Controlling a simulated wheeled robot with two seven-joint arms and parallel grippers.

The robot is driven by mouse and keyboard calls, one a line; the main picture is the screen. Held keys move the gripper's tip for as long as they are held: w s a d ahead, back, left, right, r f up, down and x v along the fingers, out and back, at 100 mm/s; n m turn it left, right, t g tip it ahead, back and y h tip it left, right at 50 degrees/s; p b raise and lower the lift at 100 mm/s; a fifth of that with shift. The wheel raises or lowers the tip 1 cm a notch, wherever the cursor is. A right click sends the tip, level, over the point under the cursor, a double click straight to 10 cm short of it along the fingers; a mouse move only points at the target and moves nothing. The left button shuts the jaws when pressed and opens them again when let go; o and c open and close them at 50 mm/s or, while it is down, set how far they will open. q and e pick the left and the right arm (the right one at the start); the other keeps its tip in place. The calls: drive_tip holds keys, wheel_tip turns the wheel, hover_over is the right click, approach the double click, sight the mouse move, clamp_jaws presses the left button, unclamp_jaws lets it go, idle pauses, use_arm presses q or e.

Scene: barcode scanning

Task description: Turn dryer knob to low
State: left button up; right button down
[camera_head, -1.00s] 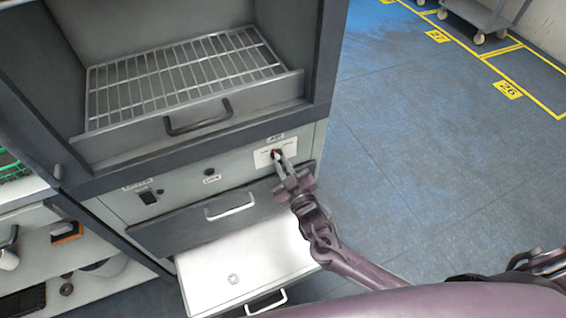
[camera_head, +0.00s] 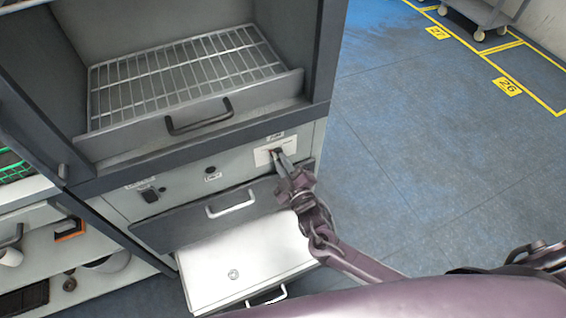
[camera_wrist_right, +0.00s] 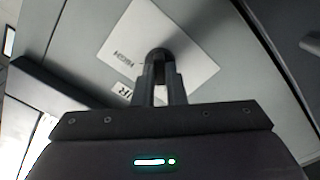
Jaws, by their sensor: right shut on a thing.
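The dryer knob is a small dark round knob on a white label plate (camera_head: 264,157) at the right end of the dryer's grey control panel (camera_head: 186,183). In the right wrist view the knob (camera_wrist_right: 158,55) sits on the plate (camera_wrist_right: 190,50), with "HIGH" printed beside it. My right gripper (camera_head: 280,158) is shut on the knob; its fingers (camera_wrist_right: 160,75) cover part of it in both views. I cannot read the knob's setting. My left gripper is not in view.
The dryer chamber above holds a wire rack (camera_head: 180,75) behind a front with a black handle (camera_head: 199,118). Below the panel are a dark drawer (camera_head: 175,230) and an open white drawer (camera_head: 235,265). Shelves stand at left.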

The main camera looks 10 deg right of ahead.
drive_tip(key=c, duration=1.5)
unclamp_jaws()
drive_tip(key=shift+s, duration=0.1)
drive_tip(key=s, duration=0.2)
drive_tip(key=s+d, duration=0.1)
drive_tip(key=s, duration=0.4)
drive_tip(key=shift+s+d, duration=0.25)
